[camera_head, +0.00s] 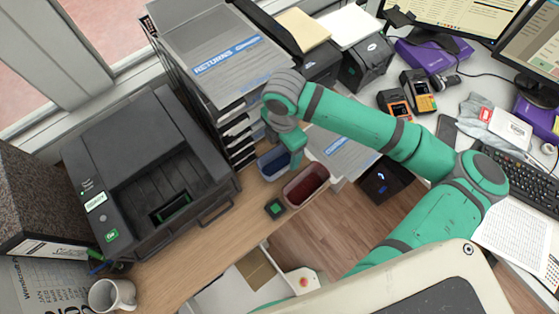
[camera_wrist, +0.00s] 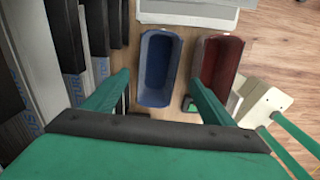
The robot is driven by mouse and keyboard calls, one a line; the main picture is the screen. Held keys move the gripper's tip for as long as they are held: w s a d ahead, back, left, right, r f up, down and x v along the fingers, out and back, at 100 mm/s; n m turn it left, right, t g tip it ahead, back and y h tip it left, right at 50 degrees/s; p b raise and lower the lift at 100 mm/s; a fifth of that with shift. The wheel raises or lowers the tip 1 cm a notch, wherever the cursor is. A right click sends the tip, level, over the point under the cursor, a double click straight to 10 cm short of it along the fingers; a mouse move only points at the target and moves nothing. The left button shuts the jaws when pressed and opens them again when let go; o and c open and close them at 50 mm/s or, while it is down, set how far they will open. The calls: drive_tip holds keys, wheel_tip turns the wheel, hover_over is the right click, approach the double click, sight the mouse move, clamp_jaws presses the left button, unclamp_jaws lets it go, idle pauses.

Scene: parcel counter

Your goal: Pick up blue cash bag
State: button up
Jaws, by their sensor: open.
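A blue open-topped, bin-like holder (camera_head: 272,164) stands on the wooden counter, left of a dark red one (camera_head: 305,184). It is the only blue thing near my gripper; I cannot tell whether it is the cash bag, and no other blue bag shows. My gripper (camera_head: 285,148) is above the blue holder, pointing down. In the wrist view my gripper (camera_wrist: 159,80) is open, with the blue holder (camera_wrist: 158,68) between and beyond its fingers. The holder looks empty. The red one (camera_wrist: 218,62) is beyond the right finger.
A printer (camera_head: 150,170) is further left. A small black-green device (camera_head: 275,208) lies in front of the holders. The counter's front edge is near.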

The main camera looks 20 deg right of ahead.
hover_over(280, 165)
drive_tip(key=shift+s+d+f, duration=0.1)
drive_tip(key=shift+s+f, duration=0.05)
drive_tip(key=shift+f, duration=2.8)
drive_tip(key=shift+c, duration=0.4)
drive_tip(key=c, duration=1.1)
drive_tip(key=shift+r, duration=0.2)
